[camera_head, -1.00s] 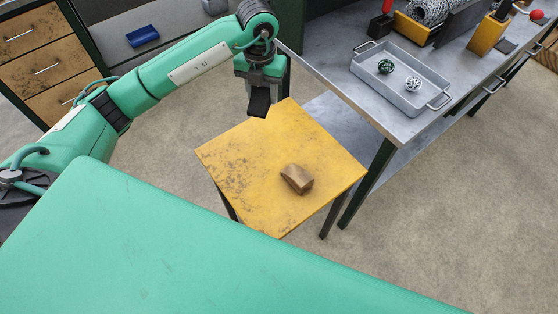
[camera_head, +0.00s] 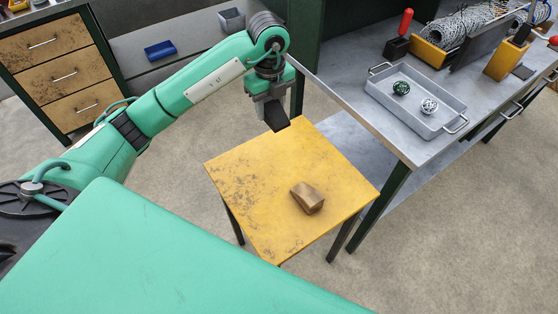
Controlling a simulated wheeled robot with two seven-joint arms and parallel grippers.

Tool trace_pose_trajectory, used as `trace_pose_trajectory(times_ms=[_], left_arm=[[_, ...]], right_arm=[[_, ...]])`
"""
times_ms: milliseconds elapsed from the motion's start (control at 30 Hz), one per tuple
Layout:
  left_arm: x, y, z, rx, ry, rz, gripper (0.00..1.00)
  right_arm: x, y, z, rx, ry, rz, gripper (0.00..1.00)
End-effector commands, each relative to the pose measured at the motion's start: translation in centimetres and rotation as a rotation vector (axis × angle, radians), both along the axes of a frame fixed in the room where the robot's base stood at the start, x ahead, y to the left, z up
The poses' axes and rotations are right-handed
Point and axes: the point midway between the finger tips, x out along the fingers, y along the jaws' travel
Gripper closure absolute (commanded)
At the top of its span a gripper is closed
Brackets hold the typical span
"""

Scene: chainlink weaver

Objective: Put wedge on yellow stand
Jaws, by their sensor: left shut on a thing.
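The yellow stand (camera_head: 262,221) is a low square table with a scuffed top and dark legs, in the middle of the head view. My left gripper (camera_head: 276,119) points down above the stand's far edge. It is shut on a dark wedge-shaped piece (camera_head: 277,121), which shows below the jaws, apart from the brown block. How the fingers grip it is hard to see. A brown angular block (camera_head: 307,198) lies on the stand's right half. My right gripper is not in view.
A grey metal bench (camera_head: 408,147) stands close to the stand's right, with a tray (camera_head: 441,128) holding two small balls. Drawers (camera_head: 48,78) and a blue box (camera_head: 160,50) are at the back left. The stand's left half is clear.

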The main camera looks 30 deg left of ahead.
Motion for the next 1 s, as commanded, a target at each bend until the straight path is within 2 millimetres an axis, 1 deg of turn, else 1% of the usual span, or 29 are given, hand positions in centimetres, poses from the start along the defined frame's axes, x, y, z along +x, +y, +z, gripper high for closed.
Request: trace_pose_trajectory(times_ms=[33,100,300,400,500,733,900,1000], left_arm=[[-0.1,0.0,-1.6,-0.002,0.007,0.0,0.84],[-0.2,0.0,-3.4,0.0,0.007,0.0,0.84],[-0.1,0.0,-8.7,0.0,0.004,-0.001,0.84],[-0.1,0.0,-10.9,0.001,0.003,-0.001,0.84],[0.0,0.1,-12.4,0.001,0.002,-0.002,0.84],[-0.1,0.0,-14.1,0.0,0.002,-0.002,0.84],[-0.1,0.0,-16.7,-0.001,0.003,-0.002,0.84],[0.0,0.0,-17.5,0.001,-0.001,-0.002,0.84]], right_arm=[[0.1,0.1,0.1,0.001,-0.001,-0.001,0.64],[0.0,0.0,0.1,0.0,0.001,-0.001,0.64],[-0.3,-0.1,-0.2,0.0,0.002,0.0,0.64],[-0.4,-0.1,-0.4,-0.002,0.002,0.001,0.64],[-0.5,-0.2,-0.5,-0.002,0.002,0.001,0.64],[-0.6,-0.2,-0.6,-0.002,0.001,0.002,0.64],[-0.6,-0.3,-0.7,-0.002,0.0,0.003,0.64],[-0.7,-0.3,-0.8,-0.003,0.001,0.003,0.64]])
